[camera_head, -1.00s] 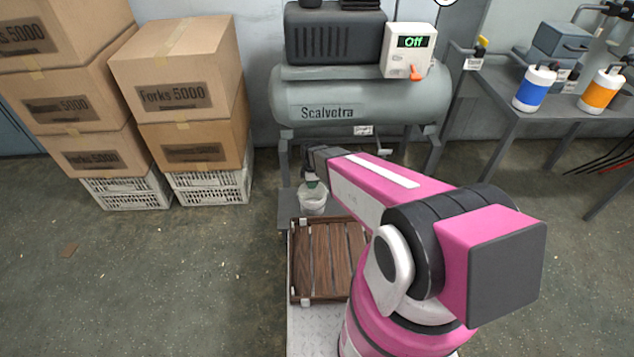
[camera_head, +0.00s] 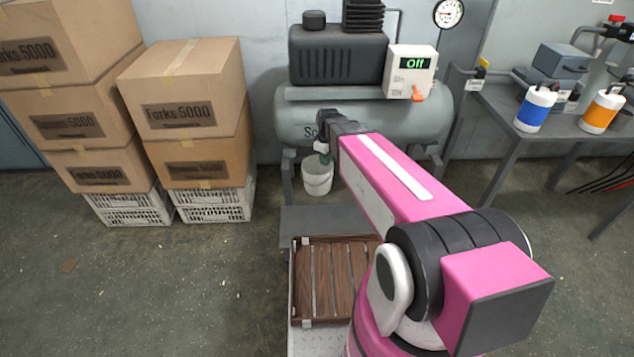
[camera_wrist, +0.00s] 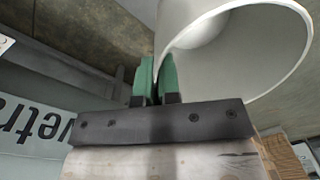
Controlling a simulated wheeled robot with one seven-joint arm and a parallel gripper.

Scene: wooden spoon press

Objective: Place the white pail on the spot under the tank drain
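The white pail (camera_head: 317,183) hangs upright at my gripper (camera_head: 322,157), in front of the tank's lower left side. In the wrist view the pail (camera_wrist: 240,50) shows its open mouth, and its wall runs between the green fingers of my gripper (camera_wrist: 157,80), which are closed on it. The grey tank (camera_head: 292,118) stands on legs behind the pail. My arm covers much of the tank's front and the area below its middle. I cannot make out the drain or the spot under it. I cannot tell whether the pail touches the floor.
A switch box (camera_head: 411,72) reading "Off" sits on the tank. Stacked cardboard boxes (camera_head: 186,110) on white crates (camera_head: 215,203) stand left. A metal table (camera_head: 500,104) with a blue canister (camera_head: 535,108) and an orange canister (camera_head: 603,110) stands right. Floor between boxes and tank is clear.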

